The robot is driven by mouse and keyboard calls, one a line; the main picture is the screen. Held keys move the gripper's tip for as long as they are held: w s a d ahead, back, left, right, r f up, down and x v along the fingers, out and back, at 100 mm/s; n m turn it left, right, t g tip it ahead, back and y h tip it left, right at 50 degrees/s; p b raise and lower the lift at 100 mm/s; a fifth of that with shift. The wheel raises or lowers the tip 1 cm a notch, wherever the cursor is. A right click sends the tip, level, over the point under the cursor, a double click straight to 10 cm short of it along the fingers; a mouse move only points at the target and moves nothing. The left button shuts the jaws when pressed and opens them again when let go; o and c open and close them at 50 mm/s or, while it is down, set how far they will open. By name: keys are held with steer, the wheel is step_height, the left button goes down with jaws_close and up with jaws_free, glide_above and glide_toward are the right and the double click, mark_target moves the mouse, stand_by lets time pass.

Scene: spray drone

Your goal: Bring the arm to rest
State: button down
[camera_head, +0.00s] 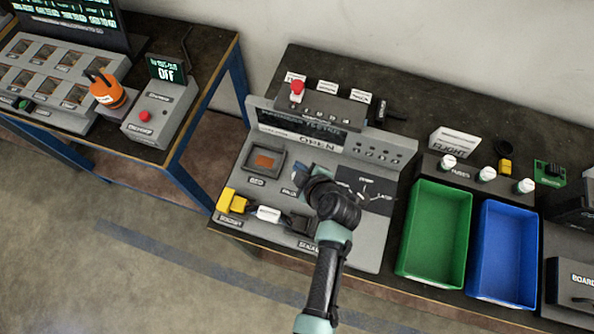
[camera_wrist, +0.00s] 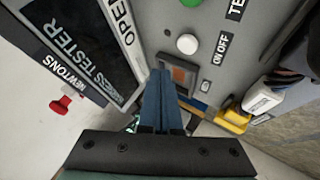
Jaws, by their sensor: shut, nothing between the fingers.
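My arm (camera_head: 325,270) reaches up from the bottom of the head view over the grey tester panel (camera_head: 375,230). My gripper (camera_head: 299,172) is above the middle of this panel, its fingertips partly hidden by the wrist. In the wrist view my gripper (camera_wrist: 163,75) shows two blue fingers pressed together with nothing between them. Beyond the tips lies a square recess with an orange-brown pad (camera_wrist: 182,76); whether the fingers touch the panel I cannot tell.
A red button (camera_head: 297,87) stands on the panel's back part. A yellow plug (camera_head: 233,203) sits at its front left. A green bin (camera_head: 435,235) and a blue bin (camera_head: 505,255) are to the right. An orange part (camera_head: 108,92) is on the left bench. Open floor separates the benches.

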step_height(320, 180, up, 3)
steer(key=shift+f+p, duration=0.2)
steer(key=shift+p, duration=0.45)
steer(key=w+d+r+m+t+h+b, duration=0.1)
steer(key=w+r+m+t+b, duration=0.2)
steer(key=r, duration=0.7)
steer(key=w+d+r+t+h, duration=0.15)
steer(key=w+r, duration=0.35)
steer(key=r, duration=0.6)
steer(key=w+r+m+t+b, duration=0.2)
steer(key=w+r+t, duration=0.25)
steer(key=r, duration=0.55)
steer(key=s+a+r+m+t+b, duration=0.1)
steer(key=s+r+m+t, duration=0.15)
steer(key=r, duration=0.65)
steer(key=s+a+r+m+t+b, duration=0.1)
steer(key=s+r+t, duration=0.15)
steer(key=r, duration=0.75)
steer(key=s+a+r+m+t+h+b, duration=0.1)
steer(key=s+r+m+t, duration=0.4)
steer(key=s+r, duration=0.8)
steer(key=shift+s+r+b, duration=0.4)
steer(key=shift+r+b, duration=0.05)
steer(key=shift+r, duration=0.3)
